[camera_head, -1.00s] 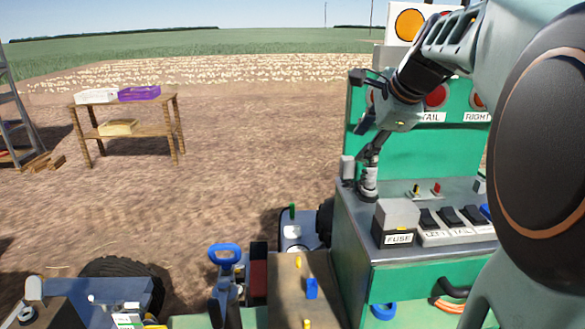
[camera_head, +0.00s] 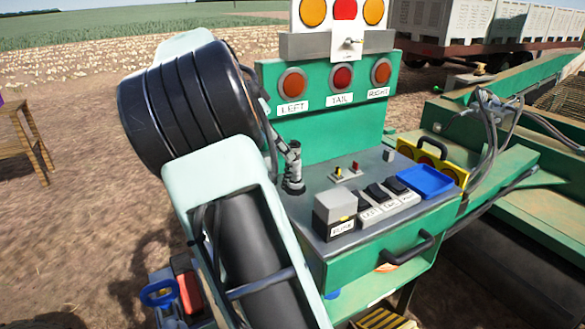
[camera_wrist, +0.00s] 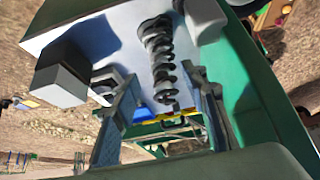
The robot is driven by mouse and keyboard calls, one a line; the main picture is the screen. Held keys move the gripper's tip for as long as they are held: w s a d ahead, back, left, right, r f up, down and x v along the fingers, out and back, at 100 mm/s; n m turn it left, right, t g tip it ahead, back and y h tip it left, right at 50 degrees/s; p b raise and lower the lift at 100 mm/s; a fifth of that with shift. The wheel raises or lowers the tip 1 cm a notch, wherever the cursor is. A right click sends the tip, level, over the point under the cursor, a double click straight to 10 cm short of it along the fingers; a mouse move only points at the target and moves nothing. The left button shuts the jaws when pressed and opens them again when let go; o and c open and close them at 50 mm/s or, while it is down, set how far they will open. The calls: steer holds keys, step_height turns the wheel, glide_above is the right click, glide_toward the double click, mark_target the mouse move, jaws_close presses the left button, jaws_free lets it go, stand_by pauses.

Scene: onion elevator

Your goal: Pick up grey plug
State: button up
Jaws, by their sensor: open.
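The grey plug (camera_head: 294,172), dark and ribbed, stands upright on the grey top of the green control box, at its back left corner in the head view. In the wrist view the plug (camera_wrist: 160,50) shows its coiled, ribbed body just beyond and between the fingers. My gripper (camera_wrist: 160,88) is open, with one finger on each side of the plug's line. The fingers do not look closed on it. In the head view my arm hides most of the gripper.
The upright panel (camera_head: 330,130) with red lamps stands behind. A yellow-framed unit (camera_head: 433,155) and cables (camera_head: 495,120) are at right.

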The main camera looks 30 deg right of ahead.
mark_target(296, 165)
steer(key=p+x, duration=0.1)
steer(key=x, duration=0.6)
steer(key=shift+s+d+f, duration=0.15)
steer(key=shift+d+f, duration=0.1)
steer(key=shift+d, duration=0.05)
jaws_close()
